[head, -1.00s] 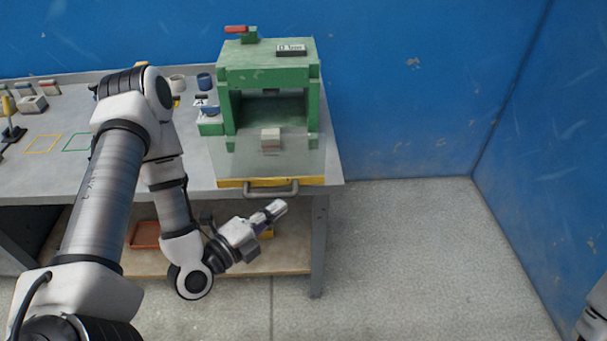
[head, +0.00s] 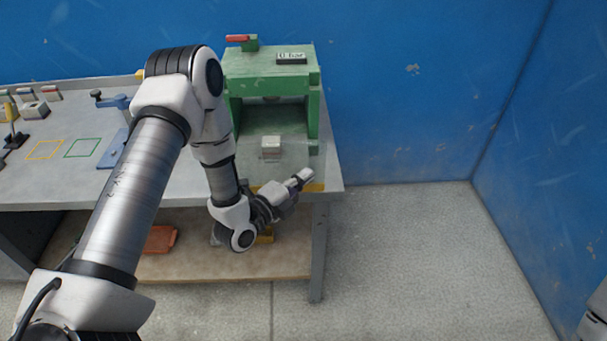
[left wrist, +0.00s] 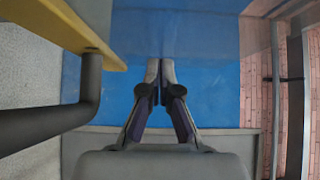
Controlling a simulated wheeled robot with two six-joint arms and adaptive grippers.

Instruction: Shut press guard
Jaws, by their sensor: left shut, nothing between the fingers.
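The green press (head: 270,62) stands at the table's right end. Its guard is a clear panel with a yellow front bar (head: 316,188), lying low in front of the press opening. My left gripper (head: 304,175) is shut and empty, in front of the bar, and it hides the guard's handle in the head view. In the left wrist view the yellow bar (left wrist: 75,25) and the grey handle (left wrist: 92,90) are at the left, beside my shut fingers (left wrist: 160,66). I see no clear contact. My right gripper is out of view.
A pale block (head: 271,146) sits in the press opening. A red-handled lever (head: 238,38) and a "0 bar" display (head: 291,57) are on top. A blue clamp (head: 113,150) is left of my arm. The floor right of the table is clear.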

